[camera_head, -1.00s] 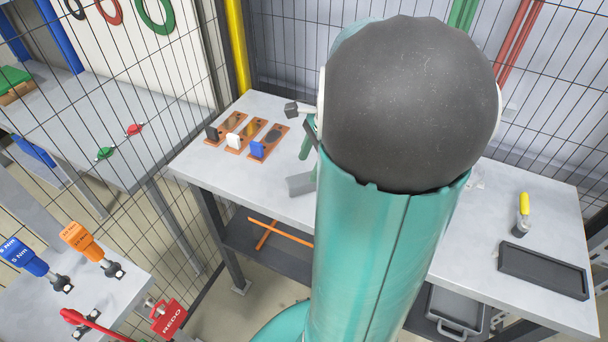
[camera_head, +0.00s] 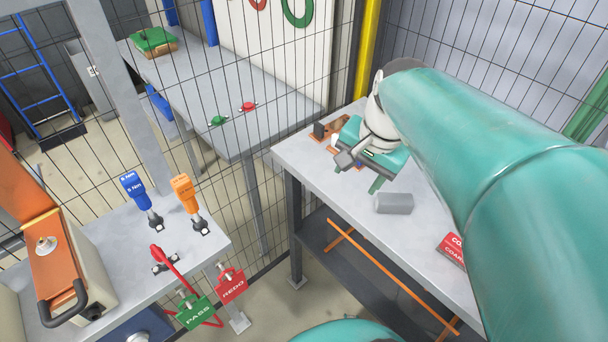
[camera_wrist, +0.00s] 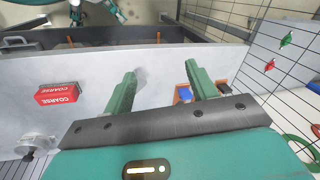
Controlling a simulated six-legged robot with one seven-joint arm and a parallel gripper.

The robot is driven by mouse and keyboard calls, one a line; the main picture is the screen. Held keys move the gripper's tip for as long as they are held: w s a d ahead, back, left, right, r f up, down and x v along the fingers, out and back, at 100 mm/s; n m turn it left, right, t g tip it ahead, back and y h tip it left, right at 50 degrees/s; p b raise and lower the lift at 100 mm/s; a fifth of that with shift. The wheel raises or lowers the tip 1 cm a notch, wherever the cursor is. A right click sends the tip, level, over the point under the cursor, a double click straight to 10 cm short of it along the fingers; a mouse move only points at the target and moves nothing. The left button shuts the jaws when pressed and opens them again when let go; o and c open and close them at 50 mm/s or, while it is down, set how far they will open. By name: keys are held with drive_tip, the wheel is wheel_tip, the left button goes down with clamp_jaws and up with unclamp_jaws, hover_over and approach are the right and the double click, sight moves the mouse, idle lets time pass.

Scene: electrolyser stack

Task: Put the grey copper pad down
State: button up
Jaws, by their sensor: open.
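A pad with a dark grey upright grip (camera_head: 318,130) stands on a copper-coloured plate at the bench's far left corner. In the wrist view a dark grip (camera_wrist: 223,86) shows just right of the right finger. A blue-gripped pad (camera_wrist: 184,93) shows between the fingers, and a white one is mostly covered in the head view. My gripper (camera_head: 360,173) is open and empty above the bench beside these pads; its two green fingers (camera_wrist: 163,72) are wide apart in the wrist view. Part of the pad row is hidden behind my gripper.
A red COARSE box (camera_head: 453,249) sits farther right. A wire fence (camera_head: 262,190) closes the left side. Blue (camera_head: 136,190) and orange (camera_head: 186,192) tools stand on a side table.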

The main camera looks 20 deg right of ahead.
drive_tip(key=s+a+n+t, duration=0.2)
drive_tip(key=s+a+n, duration=0.2)
drive_tip(key=a+n, duration=0.6)
drive_tip(key=shift+a+r+n+t+h, duration=0.25)
drive_tip(key=shift+r+n+t+h, duration=0.15)
drive_tip(key=shift+n, duration=0.1)
drive_tip(key=shift+w+d, duration=0.1)
